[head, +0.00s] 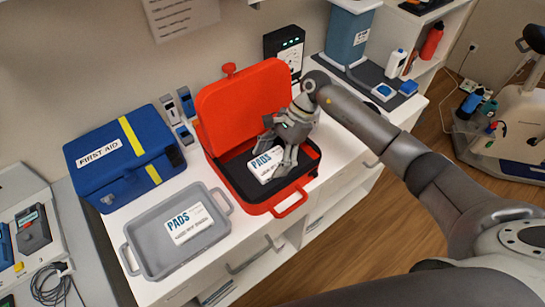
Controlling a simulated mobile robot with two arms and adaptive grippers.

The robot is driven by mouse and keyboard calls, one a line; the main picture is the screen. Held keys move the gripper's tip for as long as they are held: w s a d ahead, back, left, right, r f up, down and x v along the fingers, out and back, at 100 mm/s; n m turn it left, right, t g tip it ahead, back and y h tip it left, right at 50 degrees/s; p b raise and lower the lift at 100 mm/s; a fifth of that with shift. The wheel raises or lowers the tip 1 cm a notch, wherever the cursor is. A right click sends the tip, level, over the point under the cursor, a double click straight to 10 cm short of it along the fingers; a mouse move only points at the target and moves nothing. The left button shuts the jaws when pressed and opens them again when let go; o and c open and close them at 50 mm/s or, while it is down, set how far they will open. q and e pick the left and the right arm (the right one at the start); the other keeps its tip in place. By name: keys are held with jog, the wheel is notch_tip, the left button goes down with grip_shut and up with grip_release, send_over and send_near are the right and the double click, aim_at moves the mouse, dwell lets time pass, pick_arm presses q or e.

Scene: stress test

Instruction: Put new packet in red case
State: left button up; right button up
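The red case (290,203) stands open on the white counter, its lid raised at the back and its inside dark. A white packet marked PADS (264,166) is at the case's dark interior. My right gripper (270,161) reaches down into the case, with its fingers apart at the far and right edges of this packet. Whether they press on it or only stand beside it, I cannot tell. A second white PADS packet (187,224) lies in the grey tray (152,262), left of the case. My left gripper is not in view.
A blue first aid box (112,160) stands behind the tray. Small blue-grey items (177,113) stand left of the raised lid. A black device (287,50) is behind the case, and a blue-grey bin (347,38) is at the back right.

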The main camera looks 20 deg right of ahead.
jog(key=shift+r, duration=0.1)
jog(key=shift+r+p, duration=0.2)
jog(key=shift+p, duration=0.15)
jog(key=b+v, duration=0.4)
jog(key=v, duration=0.8)
jog(key=shift+s+f, duration=0.1)
